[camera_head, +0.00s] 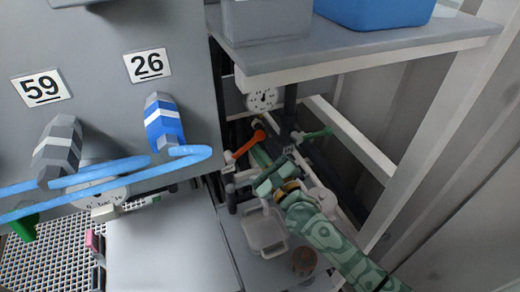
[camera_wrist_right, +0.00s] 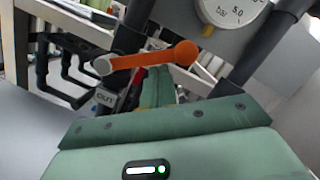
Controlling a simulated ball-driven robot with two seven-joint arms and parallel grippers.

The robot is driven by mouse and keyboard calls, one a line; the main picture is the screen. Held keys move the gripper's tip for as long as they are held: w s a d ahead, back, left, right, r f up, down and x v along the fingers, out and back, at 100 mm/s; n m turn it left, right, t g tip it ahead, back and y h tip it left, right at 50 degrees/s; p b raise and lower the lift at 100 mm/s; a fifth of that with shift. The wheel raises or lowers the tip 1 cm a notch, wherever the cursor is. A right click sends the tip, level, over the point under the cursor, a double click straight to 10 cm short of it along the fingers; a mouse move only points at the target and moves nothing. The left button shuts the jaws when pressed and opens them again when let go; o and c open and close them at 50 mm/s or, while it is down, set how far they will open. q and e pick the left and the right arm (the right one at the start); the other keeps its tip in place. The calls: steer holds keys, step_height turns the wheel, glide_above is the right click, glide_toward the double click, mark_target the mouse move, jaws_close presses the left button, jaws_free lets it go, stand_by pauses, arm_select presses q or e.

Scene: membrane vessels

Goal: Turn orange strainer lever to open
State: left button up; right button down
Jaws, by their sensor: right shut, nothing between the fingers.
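The orange strainer lever (camera_head: 248,145) sits on the pipework under the shelf, in the middle of the head view. In the right wrist view the orange lever (camera_wrist_right: 145,59) lies nearly level across the picture, with a pale round pivot at its left end and a round knob at its right end. My right gripper (camera_head: 259,157) reaches in from the lower right, just below the lever. Its green fingers (camera_wrist_right: 158,82) are shut and empty, their tips close to the lever's middle. I cannot tell whether they touch it. My left gripper is not in view.
A pressure gauge (camera_head: 263,98) is behind the lever. A green lever (camera_head: 318,133) is to its right. The shelf (camera_head: 350,58) with a blue bin (camera_head: 375,10) overhangs the pipes. A pale tray-like container (camera_head: 264,233) is below.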

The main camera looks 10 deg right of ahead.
steer(key=a+r+n+g+p, duration=0.2)
steer(key=a+r+n+p, duration=0.2)
steer(key=n+p, duration=0.5)
steer(key=shift+s+r+n+g+y+p, duration=0.3)
steer(key=shift+s+r+n+p, duration=0.1)
steer(key=shift+p, duration=0.65)
steer(key=shift+a, duration=0.15)
